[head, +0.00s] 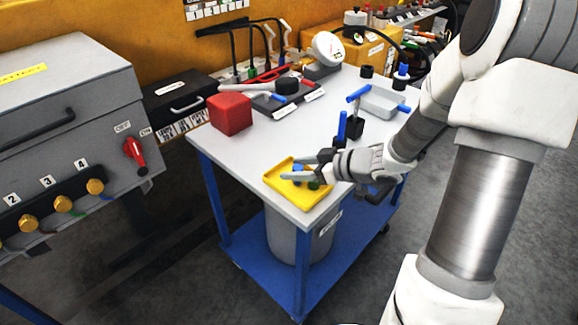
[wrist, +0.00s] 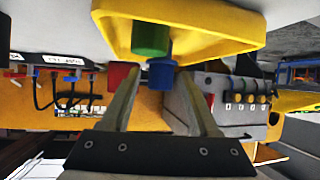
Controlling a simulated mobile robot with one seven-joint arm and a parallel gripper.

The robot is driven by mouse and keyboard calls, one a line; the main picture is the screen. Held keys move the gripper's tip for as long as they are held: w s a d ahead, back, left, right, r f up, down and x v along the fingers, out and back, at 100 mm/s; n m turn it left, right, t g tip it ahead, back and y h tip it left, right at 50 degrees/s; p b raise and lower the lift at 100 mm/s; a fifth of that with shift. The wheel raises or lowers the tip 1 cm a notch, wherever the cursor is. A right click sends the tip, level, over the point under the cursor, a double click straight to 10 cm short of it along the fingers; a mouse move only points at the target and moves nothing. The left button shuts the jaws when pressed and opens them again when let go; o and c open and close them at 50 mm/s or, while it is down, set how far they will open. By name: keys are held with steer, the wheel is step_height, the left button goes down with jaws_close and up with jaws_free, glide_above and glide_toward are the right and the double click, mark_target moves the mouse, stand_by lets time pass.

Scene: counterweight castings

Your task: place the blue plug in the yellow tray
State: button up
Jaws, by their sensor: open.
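The yellow tray (head: 319,201) lies on the near corner of the white tabletop, and its rim fills the top of the wrist view (wrist: 225,28), which looks upside down. The blue plug (head: 298,168) appears to stand inside the tray, between my fingertips. It also shows in the wrist view (wrist: 162,75), partly behind a green plug. My gripper (head: 289,168) reaches over the tray from the right, its fingers apart on either side of the blue plug (wrist: 161,82). I cannot tell whether either finger touches it. The plug's base is hidden.
The green plug (head: 313,185) is in the tray close to my lower finger. A black block with a blue upright handle (head: 341,127) stands just behind my gripper. A red cube (head: 230,114) and a grey box with a blue handle (head: 380,102) are farther back. The table's left front is clear.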

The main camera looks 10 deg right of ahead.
steer(key=p+v, duration=0.2)
steer(key=v, duration=0.7)
steer(key=shift+s, duration=0.1)
